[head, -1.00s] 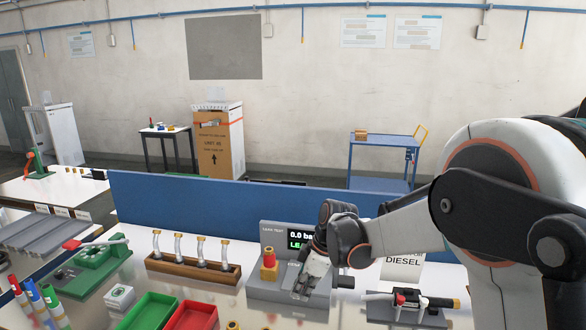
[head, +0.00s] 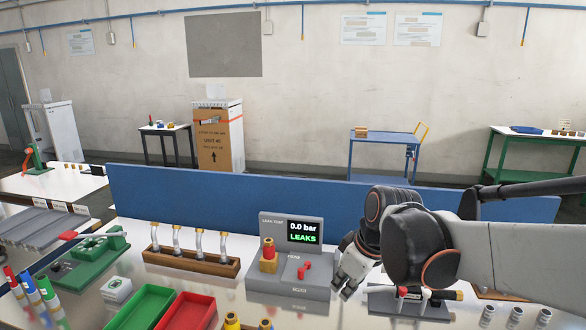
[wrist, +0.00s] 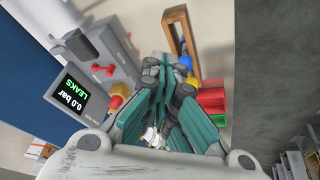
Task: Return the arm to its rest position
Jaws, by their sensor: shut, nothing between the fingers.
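My gripper (head: 342,291) is at the right of the grey leak test unit in the head view, pointing down with its fingers near the unit's right edge. Its fingers are together and hold nothing. In the wrist view, the teal fingers of my gripper (wrist: 166,82) fill the middle. My arm (head: 500,258) reaches in from the right edge of the head view, lower than the blue partition's top. The leak test unit (head: 262,230) shows "0.0 bar" and "LEAKS"; a brass and red fitting (head: 268,256) stands on it, and its red handle (head: 304,270) is in plain view.
A dark fixture (head: 425,306) sits just below my arm, partly hidden. A wooden rack (head: 190,262) with several hoses, a green tray (head: 140,308) and a red tray (head: 190,312) are to the left. The blue partition (head: 220,205) runs behind.

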